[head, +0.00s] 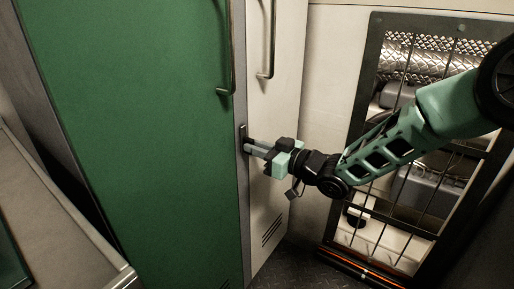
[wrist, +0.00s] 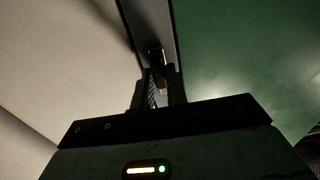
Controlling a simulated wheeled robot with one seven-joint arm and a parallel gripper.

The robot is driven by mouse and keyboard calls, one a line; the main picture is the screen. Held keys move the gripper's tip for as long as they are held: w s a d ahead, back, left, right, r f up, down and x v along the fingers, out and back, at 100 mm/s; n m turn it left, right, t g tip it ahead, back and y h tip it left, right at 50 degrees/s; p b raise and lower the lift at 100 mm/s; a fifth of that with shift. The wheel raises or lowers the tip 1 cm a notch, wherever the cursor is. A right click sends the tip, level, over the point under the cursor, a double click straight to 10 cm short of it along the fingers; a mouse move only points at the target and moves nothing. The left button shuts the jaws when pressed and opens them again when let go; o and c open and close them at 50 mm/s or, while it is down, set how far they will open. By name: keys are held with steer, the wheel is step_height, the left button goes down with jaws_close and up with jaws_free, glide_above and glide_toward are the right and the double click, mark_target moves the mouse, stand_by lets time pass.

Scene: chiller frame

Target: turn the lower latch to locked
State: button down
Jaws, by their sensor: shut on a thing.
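A tall green door (head: 130,120) stands beside a beige door (head: 270,195). The lower latch (head: 243,133) is a small dark fitting on the grey strip between them. In the wrist view the lower latch (wrist: 156,56) shows just beyond my fingers. My gripper (head: 252,149) reaches in from the right and is shut on the latch. My gripper also shows in the wrist view (wrist: 157,92), one finger on each side of the latch's handle. The fingers hide part of the handle, so I cannot tell its exact angle.
Two bar handles, one on the green door (head: 231,60) and one on the beige door (head: 272,45), stand above the latch. A barred, framed opening (head: 362,120) with machinery is at right. A grey counter (head: 50,220) is at left.

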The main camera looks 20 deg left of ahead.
steer(key=shift+w+d+f+m+p, duration=0.15)
steer(key=shift+m+p, duration=0.75)
steer(key=shift+m, duration=2.1)
steer(key=shift+w+f+m+p, duration=0.3)
steer(key=shift+m+p, duration=0.6)
steer(key=shift+m, duration=2.1)
steer(key=shift+w+d+f+m+p, duration=0.15)
steer(key=shift+m+p, duration=0.75)
steer(key=shift+m, duration=2.1)
steer(key=shift+a, duration=0.1)
steer(key=c, duration=1.4)
jaws_free()
